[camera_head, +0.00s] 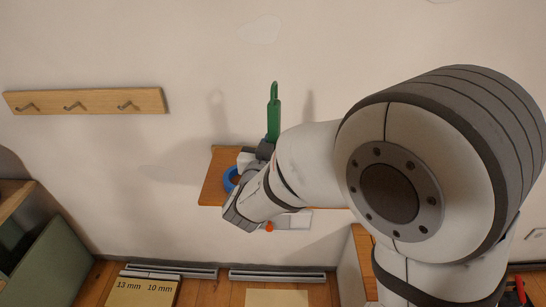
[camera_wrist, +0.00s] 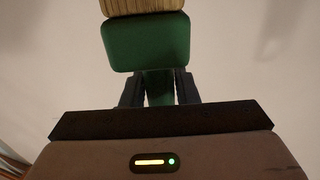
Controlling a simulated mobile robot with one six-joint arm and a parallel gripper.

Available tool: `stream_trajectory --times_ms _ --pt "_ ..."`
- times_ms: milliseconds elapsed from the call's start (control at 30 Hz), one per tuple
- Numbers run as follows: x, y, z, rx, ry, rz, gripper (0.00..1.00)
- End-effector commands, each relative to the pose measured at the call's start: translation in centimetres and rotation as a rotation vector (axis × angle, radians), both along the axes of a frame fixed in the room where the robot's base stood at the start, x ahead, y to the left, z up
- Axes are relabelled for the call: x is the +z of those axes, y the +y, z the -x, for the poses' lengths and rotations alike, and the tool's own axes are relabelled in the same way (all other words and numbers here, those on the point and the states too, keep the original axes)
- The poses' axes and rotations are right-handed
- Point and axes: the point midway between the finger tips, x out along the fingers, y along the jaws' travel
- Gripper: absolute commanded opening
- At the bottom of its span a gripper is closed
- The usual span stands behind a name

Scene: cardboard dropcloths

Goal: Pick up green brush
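The green brush (camera_head: 273,118) stands out above the wooden shelf in the head view, its narrow handle end pointing up, against the wall. In the wrist view the green brush (camera_wrist: 146,43) shows its wide green block with tan bristles at the top edge. Its narrower green part runs down between the two dark fingers of my gripper (camera_wrist: 158,88). The fingers are close against both sides of it, so my gripper appears shut on the brush. In the head view my gripper (camera_head: 264,150) is small and partly hidden by my arm.
The wooden shelf (camera_head: 211,190) is on the wall, largely hidden by my arm. A blue ring (camera_head: 229,178) and an orange item (camera_head: 268,227) show by it. A hook rail (camera_head: 85,101) is on the wall at left.

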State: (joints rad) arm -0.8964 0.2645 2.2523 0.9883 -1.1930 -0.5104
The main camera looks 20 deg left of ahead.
Motion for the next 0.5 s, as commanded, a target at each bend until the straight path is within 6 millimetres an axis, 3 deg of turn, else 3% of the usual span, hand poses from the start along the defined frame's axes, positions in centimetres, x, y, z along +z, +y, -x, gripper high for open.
stream_trajectory --times_ms 300,500 --pt "0.0 0.05 0.04 0.001 0.0 0.0 0.01" --pt "0.04 0.07 0.05 0.001 -0.001 0.0 0.0"
